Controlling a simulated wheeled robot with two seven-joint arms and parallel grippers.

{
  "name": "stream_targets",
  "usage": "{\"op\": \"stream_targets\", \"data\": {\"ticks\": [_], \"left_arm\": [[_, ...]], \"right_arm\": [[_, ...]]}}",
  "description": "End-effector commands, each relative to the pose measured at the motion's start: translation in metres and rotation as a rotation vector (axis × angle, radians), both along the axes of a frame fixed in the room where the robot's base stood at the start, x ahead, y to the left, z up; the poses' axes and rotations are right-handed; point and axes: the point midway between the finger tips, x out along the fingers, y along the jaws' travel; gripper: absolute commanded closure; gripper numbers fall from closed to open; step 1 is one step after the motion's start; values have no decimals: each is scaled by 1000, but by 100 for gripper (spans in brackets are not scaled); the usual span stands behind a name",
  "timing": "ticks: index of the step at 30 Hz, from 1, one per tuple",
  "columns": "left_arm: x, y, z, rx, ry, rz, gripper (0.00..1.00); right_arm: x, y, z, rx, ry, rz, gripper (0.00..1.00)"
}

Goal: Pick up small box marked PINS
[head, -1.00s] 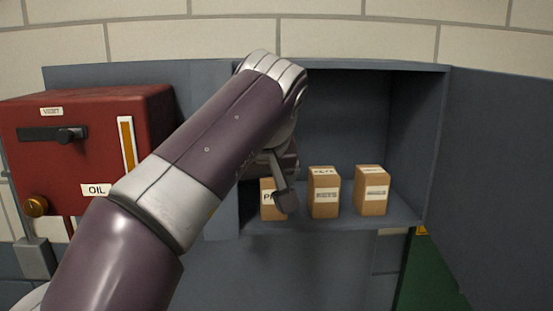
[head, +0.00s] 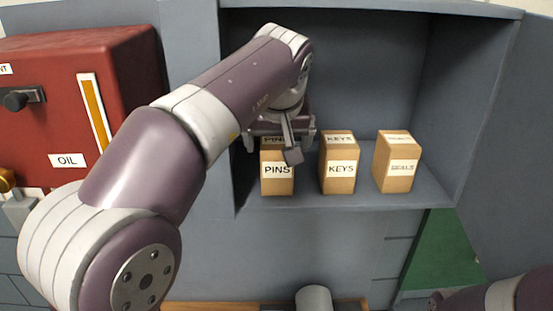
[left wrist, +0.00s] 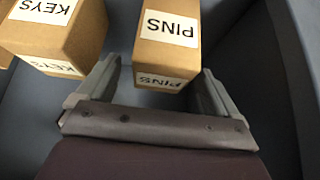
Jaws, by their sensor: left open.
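The small brown box marked PINS (head: 278,181) stands upright at the left of the cabinet shelf. My left gripper (head: 283,142) is at its upper part, and one finger hides some of the box's upper right in the head view. In the left wrist view the PINS box (left wrist: 167,38) is centred ahead, with its near end between the open fingers of the left gripper (left wrist: 158,72). I see no clear grip on it. My right gripper is out of view.
A box marked KEYS (head: 339,171) stands to the right of PINS, close to a left gripper finger in the wrist view. Another box (head: 396,168) is further right. The cabinet (head: 350,200) has side walls. A red OIL box (head: 110,100) hangs left.

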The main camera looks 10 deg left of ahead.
Motion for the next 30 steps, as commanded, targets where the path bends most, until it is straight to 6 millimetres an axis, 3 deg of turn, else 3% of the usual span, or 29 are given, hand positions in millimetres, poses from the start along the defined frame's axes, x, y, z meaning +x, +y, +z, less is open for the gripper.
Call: {"op": "stream_targets", "data": {"ticks": [1,6,12,14,18,19,30], "left_arm": [[5,4,-2,2,4,2,6],[17,6,-23,0,0,0,6],[18,6,-25,0,-1,0,6],[18,6,-25,0,-1,0,23],[18,6,-25,0,-1,0,68],[18,6,-26,0,0,0,74],[18,6,-21,1,0,1,74]], "right_arm": [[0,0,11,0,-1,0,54],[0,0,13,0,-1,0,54],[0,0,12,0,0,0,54],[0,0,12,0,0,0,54],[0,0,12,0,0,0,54],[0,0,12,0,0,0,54],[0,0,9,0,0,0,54]]}}
